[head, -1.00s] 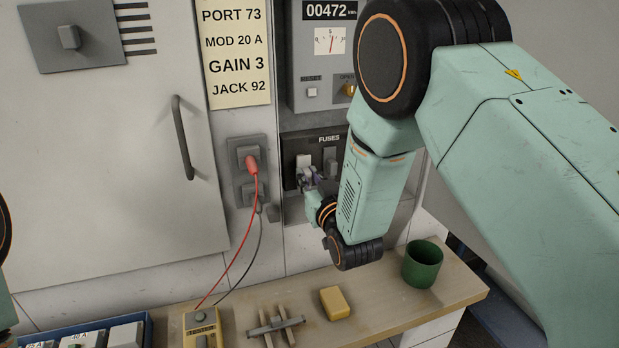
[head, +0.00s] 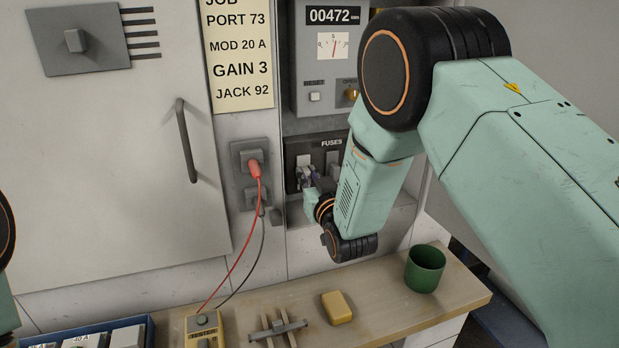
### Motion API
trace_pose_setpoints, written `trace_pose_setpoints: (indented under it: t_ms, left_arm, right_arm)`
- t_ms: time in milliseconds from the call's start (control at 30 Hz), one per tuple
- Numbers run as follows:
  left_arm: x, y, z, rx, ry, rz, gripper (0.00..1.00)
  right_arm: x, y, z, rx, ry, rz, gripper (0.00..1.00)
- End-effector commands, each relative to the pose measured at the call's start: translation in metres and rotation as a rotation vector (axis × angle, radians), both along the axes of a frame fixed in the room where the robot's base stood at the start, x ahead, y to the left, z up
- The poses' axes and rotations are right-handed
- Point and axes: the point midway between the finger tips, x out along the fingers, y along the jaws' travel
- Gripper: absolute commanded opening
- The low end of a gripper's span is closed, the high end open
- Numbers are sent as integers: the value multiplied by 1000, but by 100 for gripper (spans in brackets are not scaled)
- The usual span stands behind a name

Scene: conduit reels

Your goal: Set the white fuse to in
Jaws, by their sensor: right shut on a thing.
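The white fuse (head: 304,160) sits at the left of the dark panel labelled FUSES (head: 331,143). A grey fuse (head: 333,158) is to its right, partly beside my arm. My right gripper (head: 306,176) is at the lower part of the white fuse and is shut on it. The fingers cover its lower end, so how deep it sits is hard to tell. My left gripper is out of view.
A tester (head: 204,326) with red and black leads stands on the wooden bench (head: 385,300). A yellow block (head: 336,307) and a green cup (head: 425,268) are also there. A socket plate (head: 241,160) is left of the fuses.

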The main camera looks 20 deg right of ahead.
Motion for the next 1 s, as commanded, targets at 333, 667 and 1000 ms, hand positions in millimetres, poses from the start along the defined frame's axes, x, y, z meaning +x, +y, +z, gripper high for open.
trace_pose_setpoints:
  t_ms: [333, 667, 1000]
  left_arm:
    - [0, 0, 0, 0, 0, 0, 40]
    - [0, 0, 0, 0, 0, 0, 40]
    - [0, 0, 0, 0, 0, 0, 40]
  right_arm:
    - [2, 0, 2, 0, -6, -1, 39]
    - [1, 0, 2, 0, -5, 0, 40]
    - [-28, -1, 1, -1, -1, 0, 40]
